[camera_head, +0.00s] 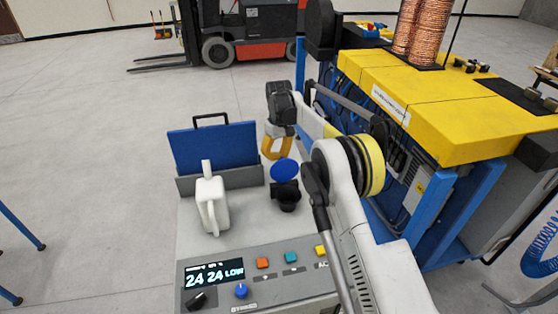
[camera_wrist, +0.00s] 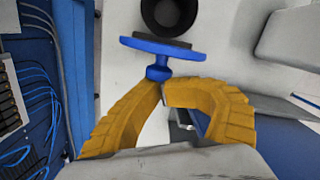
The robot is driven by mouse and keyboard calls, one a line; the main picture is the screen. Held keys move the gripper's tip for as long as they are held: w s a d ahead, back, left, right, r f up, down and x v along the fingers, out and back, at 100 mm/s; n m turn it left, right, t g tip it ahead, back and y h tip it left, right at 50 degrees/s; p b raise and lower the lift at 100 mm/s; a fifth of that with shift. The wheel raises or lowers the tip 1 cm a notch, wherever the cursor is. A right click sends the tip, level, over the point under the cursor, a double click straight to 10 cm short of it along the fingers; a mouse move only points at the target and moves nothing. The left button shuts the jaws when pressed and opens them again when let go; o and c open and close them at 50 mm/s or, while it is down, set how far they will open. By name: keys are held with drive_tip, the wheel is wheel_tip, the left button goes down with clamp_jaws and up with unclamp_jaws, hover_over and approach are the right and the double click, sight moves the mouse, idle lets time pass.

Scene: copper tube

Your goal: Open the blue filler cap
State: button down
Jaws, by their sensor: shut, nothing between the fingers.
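The blue filler cap (camera_head: 284,172) stands tilted up on the far side of the black filler neck (camera_head: 287,196). In the wrist view the cap (camera_wrist: 163,49) shows nearly edge-on, its knob towards my gripper. The dark round mouth of the neck (camera_wrist: 170,12) is uncovered behind it. My gripper (camera_head: 271,155) is just beyond the cap in the head view. In the wrist view its yellow fingers (camera_wrist: 161,88) are shut, with their tips close at the knob and nothing between them. I cannot tell whether they touch the knob.
The neck stands on a grey machine with a control panel (camera_head: 240,275). My arm passes close to the yellow-topped blue bench (camera_head: 465,115) at right.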

drive_tip(key=shift+d+f, duration=0.1)
drive_tip(key=shift+d, duration=0.3)
drive_tip(key=c, duration=1.1)
unclamp_jaws()
drive_tip(key=shift+d, duration=0.25)
wheel_tip(320, 180, up, 12)
drive_tip(key=w, duration=0.1)
drive_tip(key=shift+a, duration=0.25)
